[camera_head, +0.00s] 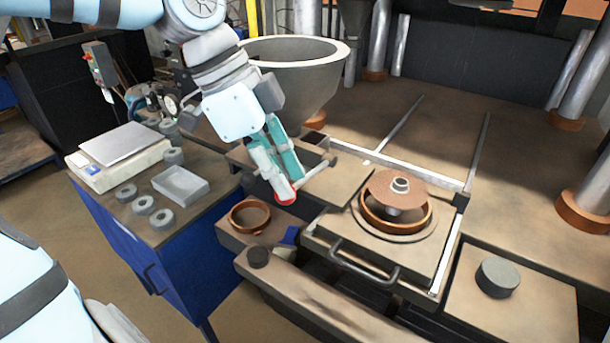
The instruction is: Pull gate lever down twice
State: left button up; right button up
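The gate lever (316,171) is a thin grey bar below the hopper. It slopes down to the left, toward a red knob (287,202). My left gripper (284,191) reaches down from above, with its teal-lined fingers close together at the red knob. The fingers appear shut on it and cover most of it. The grey cone-shaped hopper (325,115) stands behind the gripper. My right gripper is not in view.
A mould plate with a brown disc (383,185) on a central post and a front handle (362,268) lies right of the lever. A copper ring (249,216) sits just left below the gripper. A scale (112,150), grey rings and a tray (181,186) are on the blue cabinet.

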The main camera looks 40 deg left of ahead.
aim_at(284, 204)
pick_arm(q)
jog(key=shift+f+b, duration=1.95)
jog(key=shift+f, duration=0.2)
jog(key=shift+w+f+b, duration=0.2)
jog(key=shift+f+b, duration=0.6)
jog(key=shift+f, duration=0.1)
jog(key=shift+r, duration=0.1)
notch_tip(284, 204, up, 10)
jog(key=p, duration=1)
jog(key=shift+r, duration=0.25)
jog(key=shift+s+f, duration=0.1)
jog(key=shift+f, duration=0.1)
